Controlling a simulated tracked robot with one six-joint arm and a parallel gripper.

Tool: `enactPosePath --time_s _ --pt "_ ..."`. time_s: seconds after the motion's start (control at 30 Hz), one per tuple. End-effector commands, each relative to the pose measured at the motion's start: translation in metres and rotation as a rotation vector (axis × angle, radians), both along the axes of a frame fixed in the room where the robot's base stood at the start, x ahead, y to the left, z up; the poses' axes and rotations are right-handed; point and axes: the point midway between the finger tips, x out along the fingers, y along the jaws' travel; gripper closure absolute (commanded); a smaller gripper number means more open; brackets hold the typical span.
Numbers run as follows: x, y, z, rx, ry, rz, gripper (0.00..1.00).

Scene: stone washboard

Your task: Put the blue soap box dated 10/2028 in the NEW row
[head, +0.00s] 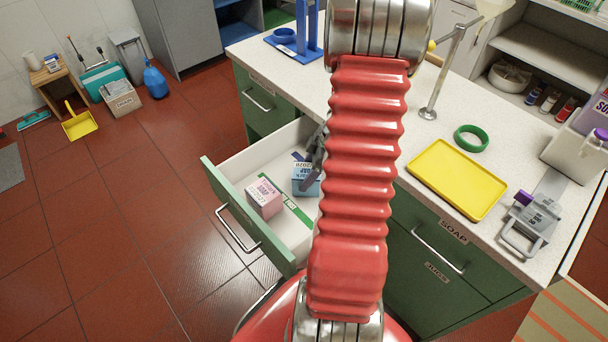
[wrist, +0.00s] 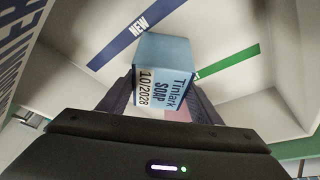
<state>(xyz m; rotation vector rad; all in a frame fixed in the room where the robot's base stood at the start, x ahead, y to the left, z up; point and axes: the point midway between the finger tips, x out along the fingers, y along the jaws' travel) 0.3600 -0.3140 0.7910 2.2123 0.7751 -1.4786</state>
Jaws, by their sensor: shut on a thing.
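The blue soap box (wrist: 163,62), printed "Tmlark SOAP 10/2028", is between the fingers of my gripper (wrist: 158,98), which is shut on it. In the head view the blue box (head: 304,181) shows inside the open drawer (head: 226,194), partly hidden by my arm. The NEW row is marked by a dark blue strip (wrist: 128,40) on the drawer floor, left of the box in the wrist view. A green strip (wrist: 228,64) lies on the box's other side, its label mostly hidden. Whether the box touches the floor I cannot tell.
A pink soap box (head: 264,198) stands in the drawer beside the green strip (head: 299,212). The drawer walls surround the gripper closely. On the counter are a yellow tray (head: 457,178), a green ring (head: 471,138) and a blue stand (head: 297,45).

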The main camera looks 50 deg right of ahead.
Motion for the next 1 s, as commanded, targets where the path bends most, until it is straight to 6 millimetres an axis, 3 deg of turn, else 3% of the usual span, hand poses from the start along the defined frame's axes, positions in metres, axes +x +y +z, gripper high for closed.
enactPosePath --time_s 0.03,0.07,0.3,0.67,1.0 --pt "0.0 0.0 -0.001 0.0 0.0 0.0 0.78" --pt "0.0 0.0 -0.001 0.0 0.0 0.0 0.4" --pt "0.0 0.0 -0.001 0.001 0.001 0.0 0.23" --pt "0.0 0.0 0.002 0.0 0.0 0.001 0.23" --pt "-0.011 -0.01 0.037 -0.003 -0.003 -0.001 0.23"
